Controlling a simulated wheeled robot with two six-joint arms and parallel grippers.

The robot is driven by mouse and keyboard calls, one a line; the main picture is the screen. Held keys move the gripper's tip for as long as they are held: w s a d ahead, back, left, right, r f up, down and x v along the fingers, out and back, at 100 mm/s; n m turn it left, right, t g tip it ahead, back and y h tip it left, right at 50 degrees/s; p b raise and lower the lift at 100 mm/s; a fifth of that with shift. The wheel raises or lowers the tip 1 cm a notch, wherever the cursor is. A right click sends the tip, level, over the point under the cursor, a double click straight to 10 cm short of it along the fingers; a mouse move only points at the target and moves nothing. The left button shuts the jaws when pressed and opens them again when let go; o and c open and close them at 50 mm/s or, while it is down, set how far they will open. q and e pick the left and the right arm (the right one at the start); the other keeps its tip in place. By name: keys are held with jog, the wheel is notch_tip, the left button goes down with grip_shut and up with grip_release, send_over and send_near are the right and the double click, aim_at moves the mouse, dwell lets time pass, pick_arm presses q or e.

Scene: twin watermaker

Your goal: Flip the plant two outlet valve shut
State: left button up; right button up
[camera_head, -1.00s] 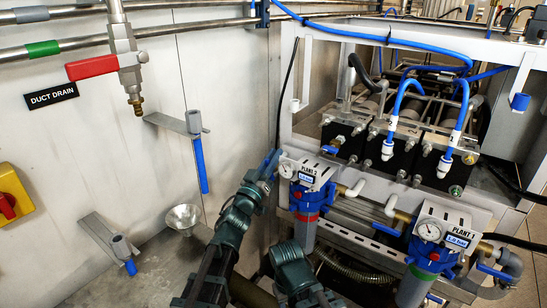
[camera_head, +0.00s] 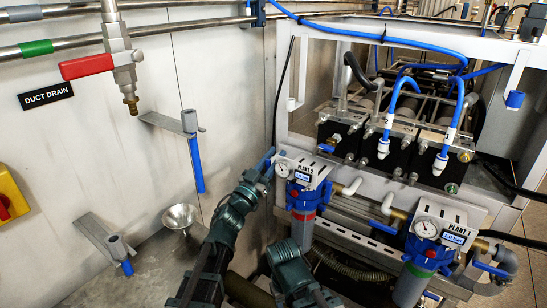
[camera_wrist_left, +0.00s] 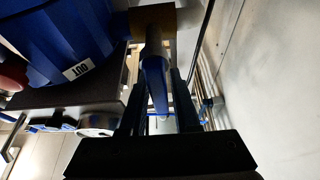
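The plant 2 filter unit (camera_head: 300,196) has a blue head, a gauge and a "PLANT 2" sign. The blue lever of its outlet valve (camera_head: 266,157) sticks up at the left of the gauge. My left gripper (camera_head: 261,172) is at this lever. In the left wrist view, the blue lever (camera_wrist_left: 157,85) lies between the two dark fingers of my left gripper (camera_wrist_left: 160,105), with gaps beside it, so the fingers look open around it. Contact cannot be told. A blue housing marked "OUT" (camera_wrist_left: 77,71) is beside it. My right gripper is not in view.
The plant 1 unit (camera_head: 437,234) stands to the right. A metal wall with a red-handled duct drain valve (camera_head: 87,67), a funnel (camera_head: 179,217) and holders with blue tubes (camera_head: 197,165) is on the left. The white frame (camera_head: 283,90) rises close behind my left gripper.

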pick_arm(q)
jog(key=shift+o, duration=0.9)
